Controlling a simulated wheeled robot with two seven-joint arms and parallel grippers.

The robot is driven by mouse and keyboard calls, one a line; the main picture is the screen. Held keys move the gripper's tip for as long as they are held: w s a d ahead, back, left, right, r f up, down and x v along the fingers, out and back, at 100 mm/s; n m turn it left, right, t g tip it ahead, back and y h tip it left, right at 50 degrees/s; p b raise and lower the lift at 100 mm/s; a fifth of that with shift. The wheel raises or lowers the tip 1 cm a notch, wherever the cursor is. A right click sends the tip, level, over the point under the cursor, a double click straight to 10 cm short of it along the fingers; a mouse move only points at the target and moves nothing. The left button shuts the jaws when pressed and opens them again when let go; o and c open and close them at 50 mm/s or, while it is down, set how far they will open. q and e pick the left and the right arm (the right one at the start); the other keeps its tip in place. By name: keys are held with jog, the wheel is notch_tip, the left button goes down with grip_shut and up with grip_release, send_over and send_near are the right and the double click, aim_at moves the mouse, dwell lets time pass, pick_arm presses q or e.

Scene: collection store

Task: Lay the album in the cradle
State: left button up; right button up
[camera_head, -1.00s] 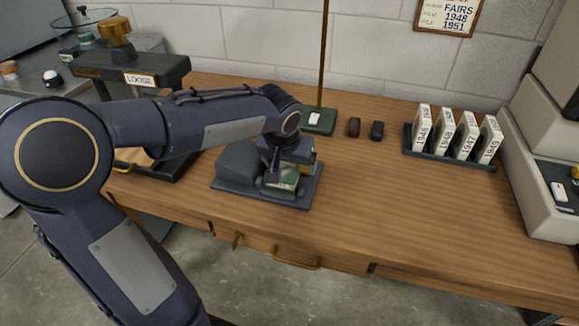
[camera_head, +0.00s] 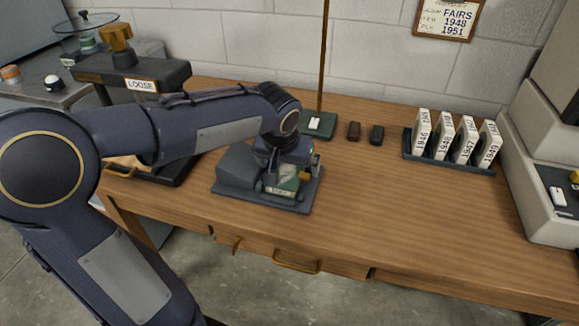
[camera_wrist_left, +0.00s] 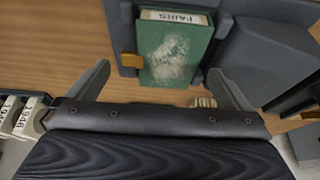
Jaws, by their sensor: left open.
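The green album (camera_head: 283,177), with a pale worn patch and a white label reading FAIRS, lies on the grey cradle (camera_head: 235,186). In the left wrist view, the album (camera_wrist_left: 172,52) lies between the cradle's raised grey block (camera_wrist_left: 262,58) and its other edge, where a brass tab (camera_wrist_left: 130,60) sits. My left gripper (camera_wrist_left: 160,68) is open, with a finger to either side of the album in the picture and clear of it. In the head view my left gripper (camera_head: 284,158) is just over the cradle and hides part of the album. My right gripper is not in view.
A dark rack (camera_head: 450,162) holds several white dated boxes at the right. A LOOSE-labelled stand (camera_head: 140,75) is at the left. The front right tabletop is clear.

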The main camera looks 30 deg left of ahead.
pick_arm(q)
jog(key=a+p+v, duration=0.1)
jog(key=p+v, duration=0.1)
jog(key=v, duration=0.7)
jog(key=s+d+f+h, duration=0.2)
jog(key=s+d+f, duration=0.1)
jog(key=s, duration=0.6)
jog(key=s+d+f+m+t+h, duration=0.1)
jog(key=s+d+f, duration=0.3)
jog(key=s, duration=0.5)
notch_tip(320, 180, down, 2)
jog(key=shift+d+f+h, duration=0.15)
jog(key=shift+h, duration=0.75)
